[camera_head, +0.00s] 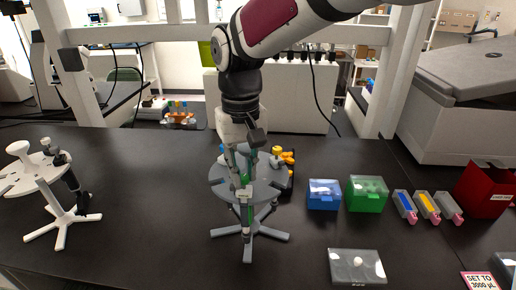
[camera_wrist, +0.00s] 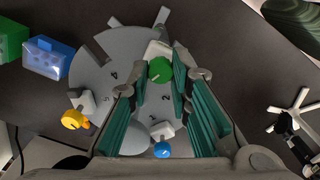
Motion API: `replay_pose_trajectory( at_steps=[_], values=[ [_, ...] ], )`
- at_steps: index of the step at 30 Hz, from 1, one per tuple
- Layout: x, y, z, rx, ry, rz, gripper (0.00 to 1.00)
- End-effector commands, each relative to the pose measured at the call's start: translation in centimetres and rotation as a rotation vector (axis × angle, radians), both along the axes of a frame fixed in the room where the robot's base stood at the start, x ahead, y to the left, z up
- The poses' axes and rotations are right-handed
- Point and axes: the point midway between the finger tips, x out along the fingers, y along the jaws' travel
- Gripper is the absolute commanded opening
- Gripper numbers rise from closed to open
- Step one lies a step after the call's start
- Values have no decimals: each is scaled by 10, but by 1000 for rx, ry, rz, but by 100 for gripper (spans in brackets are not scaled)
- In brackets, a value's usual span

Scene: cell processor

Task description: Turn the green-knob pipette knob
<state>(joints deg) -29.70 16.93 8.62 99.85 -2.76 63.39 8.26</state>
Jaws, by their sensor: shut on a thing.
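The green-knob pipette (camera_head: 243,196) hangs on the near side of a grey round pipette stand (camera_head: 272,192). Its green knob (camera_wrist: 160,70) sits between my fingertips in the wrist view. My gripper (camera_head: 243,170) reaches down over the stand from above. It also shows in the wrist view (camera_wrist: 161,68), with teal finger pads on either side of the knob, shut on it. The knob's pointer mark is too small to read. The pipette's lower body is hidden in the wrist view.
A yellow-knob pipette (camera_wrist: 75,119) and a blue-knob pipette (camera_wrist: 161,149) share the stand. A blue box (camera_head: 324,195) and a green box (camera_head: 367,194) stand to the right. A second, white stand (camera_head: 38,182) is at left. A sign (camera_head: 480,281) reads "SET TO 3000 µL".

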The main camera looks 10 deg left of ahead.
Motion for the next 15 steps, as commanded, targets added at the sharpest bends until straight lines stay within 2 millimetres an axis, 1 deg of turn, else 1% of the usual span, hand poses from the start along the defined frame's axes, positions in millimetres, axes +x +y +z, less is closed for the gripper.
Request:
replay_pose_trajectory(
  at_steps=[2, 3, 5, 6, 15],
  values=[
    [0, 0, 0, 0, 0, -1, 0],
    [0, 0, 0, 0, 0, -1, 26],
    [0, 0, 0, 0, 0, -1, 39],
    [0, 0, 0, 0, 0, -1, 41],
    [0, 0, 1, 0, 0, -2, 41]
  ],
)
